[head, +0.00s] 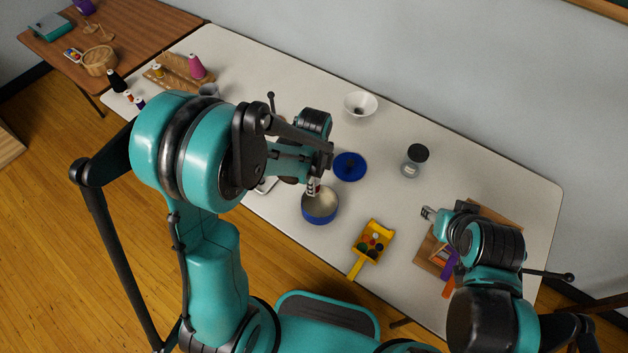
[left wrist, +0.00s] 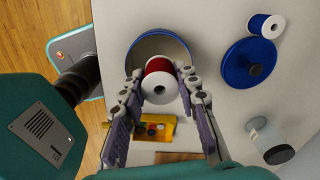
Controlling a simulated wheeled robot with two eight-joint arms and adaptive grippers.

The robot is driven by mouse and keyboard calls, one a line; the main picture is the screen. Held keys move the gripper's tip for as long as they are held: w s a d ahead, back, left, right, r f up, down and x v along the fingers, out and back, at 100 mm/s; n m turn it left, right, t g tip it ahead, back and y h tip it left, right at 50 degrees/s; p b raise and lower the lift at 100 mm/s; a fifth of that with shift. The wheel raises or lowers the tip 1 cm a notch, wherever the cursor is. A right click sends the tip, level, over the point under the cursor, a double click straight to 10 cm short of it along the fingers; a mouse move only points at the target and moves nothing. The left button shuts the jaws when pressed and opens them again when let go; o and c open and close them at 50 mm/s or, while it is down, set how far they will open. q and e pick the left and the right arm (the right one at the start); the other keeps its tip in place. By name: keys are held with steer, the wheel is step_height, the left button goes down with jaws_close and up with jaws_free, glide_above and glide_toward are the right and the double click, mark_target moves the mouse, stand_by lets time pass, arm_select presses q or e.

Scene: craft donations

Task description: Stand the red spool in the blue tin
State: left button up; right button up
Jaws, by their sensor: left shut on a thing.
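The red spool (left wrist: 158,66), with red thread and a white end, is held between the two fingers of my left gripper (left wrist: 157,84). In the head view, my left gripper (head: 314,180) is at the blue tin (head: 320,218), by its back rim. The open, round tin shows its pale inside and also appears in the left wrist view (left wrist: 136,50), behind the spool. The spool looks over the tin's opening; its lower end is hidden, so I cannot tell whether it touches the bottom. My right gripper (head: 428,213) is by a wooden tray; its fingers are too small to read.
A blue lid (head: 350,167) lies behind the tin, with a blue spool (left wrist: 266,25) beside it. A jar with a black lid (head: 413,162) and a white bowl (head: 360,103) stand farther back. A yellow paddle-shaped tray (head: 377,227) lies near the tin. A wooden tray (head: 428,251) is at right.

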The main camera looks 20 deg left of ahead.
arm_select(q)
steer(key=shift+f+b, duration=2.9)
steer(key=shift+f, duration=1.2)
steer(key=shift+f+b, duration=1)
steer(key=shift+f, duration=0.05)
steer(key=o, duration=1)
step_height(320, 180, up, 9)
steer(key=p, duration=0.6)
steer(key=shift+p, duration=0.4)
